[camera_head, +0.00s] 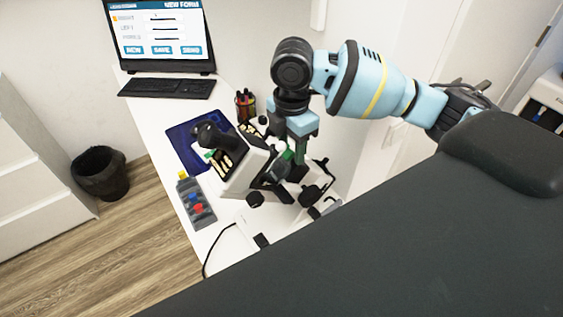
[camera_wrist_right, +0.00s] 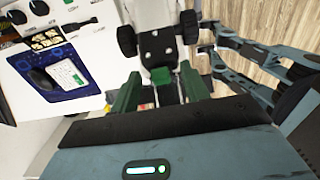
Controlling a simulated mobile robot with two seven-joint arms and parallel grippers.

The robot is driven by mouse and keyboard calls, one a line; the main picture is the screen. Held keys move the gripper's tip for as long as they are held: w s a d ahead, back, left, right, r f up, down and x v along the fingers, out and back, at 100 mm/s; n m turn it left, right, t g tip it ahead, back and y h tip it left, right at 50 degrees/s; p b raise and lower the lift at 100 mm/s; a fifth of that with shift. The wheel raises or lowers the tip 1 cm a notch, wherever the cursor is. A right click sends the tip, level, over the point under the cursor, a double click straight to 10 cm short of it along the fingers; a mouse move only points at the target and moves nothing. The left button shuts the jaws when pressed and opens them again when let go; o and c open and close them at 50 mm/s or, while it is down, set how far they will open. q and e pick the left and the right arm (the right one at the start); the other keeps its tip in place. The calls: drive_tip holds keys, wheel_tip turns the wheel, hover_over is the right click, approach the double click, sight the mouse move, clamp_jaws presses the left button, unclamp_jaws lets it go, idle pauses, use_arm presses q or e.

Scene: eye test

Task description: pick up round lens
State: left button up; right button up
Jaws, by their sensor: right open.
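I cannot make out a round lens for certain in either view. In the head view my right gripper (camera_head: 296,157) points down over the white eye-test device (camera_head: 246,172) on the desk. Its fingers are partly hidden among the device's dark parts. In the right wrist view the green fingers of this gripper (camera_wrist_right: 160,86) are apart, with a small green part and a pale body with black knobs (camera_wrist_right: 158,43) beyond them. I see nothing held. A row of small yellowish pieces (camera_head: 224,166) shows on the device.
A black bin (camera_head: 100,174) stands on the floor.

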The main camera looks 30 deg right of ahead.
clamp_jaws()
idle(0.3)
drive_tip(key=shift+r, duration=0.45)
drive_tip(key=r, duration=0.2)
drive_tip(key=shift+s+d+r, duration=0.15)
drive_tip(key=shift+s+r, duration=0.05)
drive_tip(key=shift+r, duration=0.2)
drive_tip(key=s+d+r, duration=0.1)
drive_tip(key=s+d, duration=0.7)
drive_tip(key=s, duration=0.5)
drive_tip(key=shift+d+r, duration=0.2)
drive_tip(key=shift+d, duration=0.05)
